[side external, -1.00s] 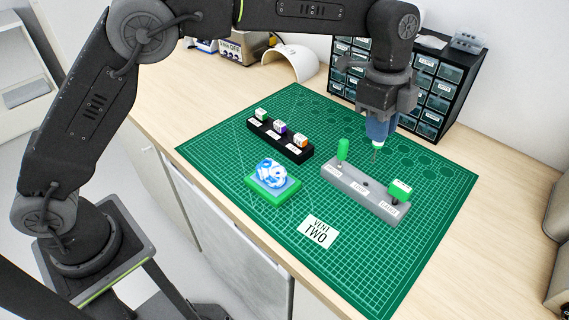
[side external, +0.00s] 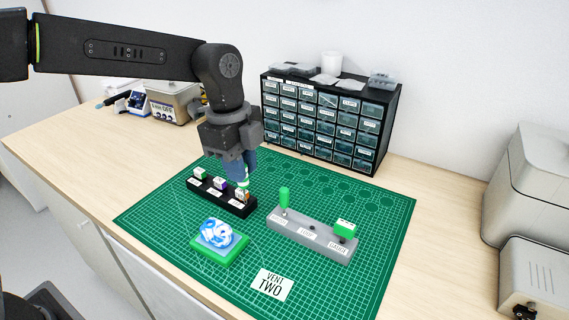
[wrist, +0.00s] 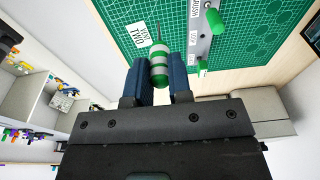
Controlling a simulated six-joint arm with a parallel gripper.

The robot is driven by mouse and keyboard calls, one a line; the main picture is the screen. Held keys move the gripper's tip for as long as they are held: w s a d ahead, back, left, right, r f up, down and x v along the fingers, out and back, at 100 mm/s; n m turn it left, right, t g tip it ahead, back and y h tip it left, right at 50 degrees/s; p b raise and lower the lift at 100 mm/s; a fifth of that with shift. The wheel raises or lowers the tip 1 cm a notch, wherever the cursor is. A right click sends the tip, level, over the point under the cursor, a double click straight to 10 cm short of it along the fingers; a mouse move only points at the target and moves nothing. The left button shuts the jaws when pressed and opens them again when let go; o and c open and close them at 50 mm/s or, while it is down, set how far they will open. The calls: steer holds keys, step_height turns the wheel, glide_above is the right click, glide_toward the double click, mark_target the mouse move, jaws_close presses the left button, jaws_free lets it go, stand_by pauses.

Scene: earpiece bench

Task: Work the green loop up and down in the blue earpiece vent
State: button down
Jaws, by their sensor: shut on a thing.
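My gripper (side external: 239,172) is shut on the green loop's handle (wrist: 159,64), which is green with white bands, with a thin dark shaft beyond it. In the side external view the handle's end (side external: 243,184) shows below my fingers, over the right end of the black rack; the loop's tip cannot be made out there. The blue earpiece (side external: 217,232), marbled blue and white, sits on a green block (side external: 232,250) in front of the rack, to the left of and below my gripper. I cannot make out its vent. The earpiece is not visible in the wrist view.
The black rack (side external: 213,197) holds green-, purple- and orange-marked cubes. The grey holder (side external: 312,237) has a green-handled tool (side external: 284,196), an empty middle hole and a green-topped piece (side external: 344,229). A "VENT TWO" card (side external: 272,284) lies on the green mat (side external: 375,213). A drawer cabinet (side external: 330,125) stands behind.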

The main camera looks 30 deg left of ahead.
glide_above(217, 233)
steer(key=w, duration=0.1)
steer(key=shift+d+f, duration=0.2)
steer(key=shift+f, duration=0.05)
steer(key=shift+f, duration=0.15)
steer(key=shift+f, duration=2.1)
steer(key=shift+f, duration=1.15)
steer(key=shift+r, duration=0.35)
steer(key=shift+f, duration=0.25)
stand_by(0.5)
steer(key=shift+f, duration=0.3)
steer(key=shift+r, duration=0.3)
